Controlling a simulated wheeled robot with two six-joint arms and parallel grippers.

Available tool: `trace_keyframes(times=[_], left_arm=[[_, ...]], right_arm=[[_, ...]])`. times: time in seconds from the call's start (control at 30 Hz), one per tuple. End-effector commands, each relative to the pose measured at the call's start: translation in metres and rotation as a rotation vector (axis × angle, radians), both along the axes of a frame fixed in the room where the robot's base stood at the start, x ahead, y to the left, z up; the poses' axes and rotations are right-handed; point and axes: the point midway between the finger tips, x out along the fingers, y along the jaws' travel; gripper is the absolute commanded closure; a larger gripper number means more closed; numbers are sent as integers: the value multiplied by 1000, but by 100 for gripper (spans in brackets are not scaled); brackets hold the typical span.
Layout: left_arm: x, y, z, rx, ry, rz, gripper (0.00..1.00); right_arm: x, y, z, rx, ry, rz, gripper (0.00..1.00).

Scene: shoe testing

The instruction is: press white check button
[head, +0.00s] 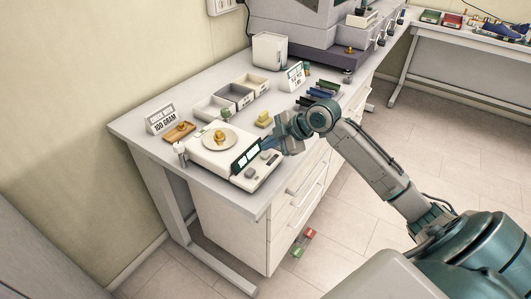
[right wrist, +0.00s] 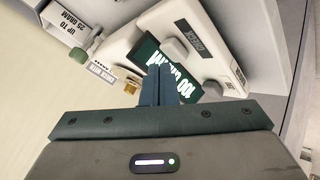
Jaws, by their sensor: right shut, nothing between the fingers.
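A white weighing scale (head: 208,154) stands on the table's front left part, with a brass weight (head: 219,138) on its round plate. Its dark display (head: 246,156) has lit characters; in the right wrist view the display (right wrist: 183,88) reads about 100 GRAM. Pale buttons sit along the scale's front edge, one of them (head: 249,173) at the left. In the right wrist view a button (right wrist: 175,48) lies beside the word CHECK. My right gripper (head: 267,146) is shut and empty, its tips (right wrist: 158,70) over the display's edge near that button. I cannot tell whether it touches. My left gripper is out of view.
A 100 GRAM sign (head: 160,119) and a wooden tray (head: 179,132) stand left of the scale. A large grey machine (head: 295,45) stands at the back. Red and green items lie on the floor.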

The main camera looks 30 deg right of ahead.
Motion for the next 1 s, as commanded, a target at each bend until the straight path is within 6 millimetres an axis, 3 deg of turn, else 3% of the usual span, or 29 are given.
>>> trace_keyframes(times=[1.0], left_arm=[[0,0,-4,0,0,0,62]], right_arm=[[0,0,-10,0,0,0,100]])
